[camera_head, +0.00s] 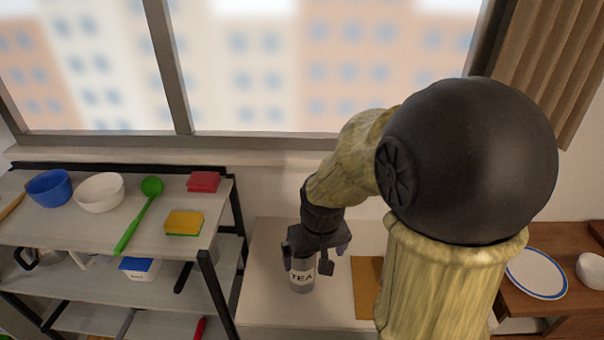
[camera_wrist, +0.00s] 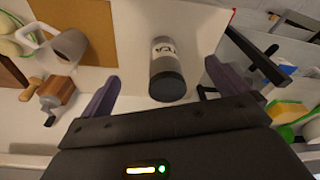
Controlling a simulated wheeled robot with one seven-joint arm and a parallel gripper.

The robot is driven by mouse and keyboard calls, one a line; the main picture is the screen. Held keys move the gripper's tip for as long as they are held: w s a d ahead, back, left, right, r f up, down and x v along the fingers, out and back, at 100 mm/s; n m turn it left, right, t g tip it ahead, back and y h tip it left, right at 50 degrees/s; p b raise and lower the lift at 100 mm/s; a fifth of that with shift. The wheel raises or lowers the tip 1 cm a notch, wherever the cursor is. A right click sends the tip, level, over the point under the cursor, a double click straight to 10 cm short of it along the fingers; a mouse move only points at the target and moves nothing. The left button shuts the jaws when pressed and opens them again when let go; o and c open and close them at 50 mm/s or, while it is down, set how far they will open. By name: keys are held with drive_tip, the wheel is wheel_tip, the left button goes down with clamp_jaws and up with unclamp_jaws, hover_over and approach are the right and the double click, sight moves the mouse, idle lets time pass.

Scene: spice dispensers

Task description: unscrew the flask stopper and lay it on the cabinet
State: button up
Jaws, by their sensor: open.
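The flask (camera_head: 301,281) is a grey cylinder with a white label reading TEA, standing upright on the white cabinet top (camera_head: 268,240). It also shows in the wrist view (camera_wrist: 164,52), where its dark round stopper (camera_wrist: 167,86) sits on the end nearest the camera. My gripper (camera_head: 308,264) is just above the flask and hides its upper part in the head view. In the wrist view my gripper (camera_wrist: 162,72) is open, with one dark purple finger on each side of the flask and visible gaps. Nothing is held.
A brown board (camera_head: 367,285) lies right of the flask. A shelf rack (camera_head: 75,235) with bowls, a green ladle (camera_head: 139,216) and sponges stands close on the left. A mug (camera_wrist: 62,52) and a wooden-topped grinder (camera_wrist: 57,93) show in the wrist view. Bare cabinet surrounds the flask.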

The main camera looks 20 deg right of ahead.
drive_tip(key=w+r+n+g+p, duration=0.1)
drive_tip(key=w+r+g+p, duration=0.1)
drive_tip(key=w+r+p, duration=0.4)
drive_tip(key=w+r, duration=0.4)
drive_tip(key=r, duration=0.1)
drive_tip(key=shift+n+p, duration=0.3)
drive_tip(key=shift+p, duration=0.1)
drive_tip(key=shift+a, duration=0.1)
wheel_tip(320, 180, down, 17)
drive_tip(key=p, duration=0.4)
drive_tip(key=shift+f, duration=0.1)
drive_tip(key=c, duration=1.1)
drive_tip(key=n, duration=0.9)
drive_tip(key=shift+w, duration=0.1)
drive_tip(key=shift+n, duration=0.3)
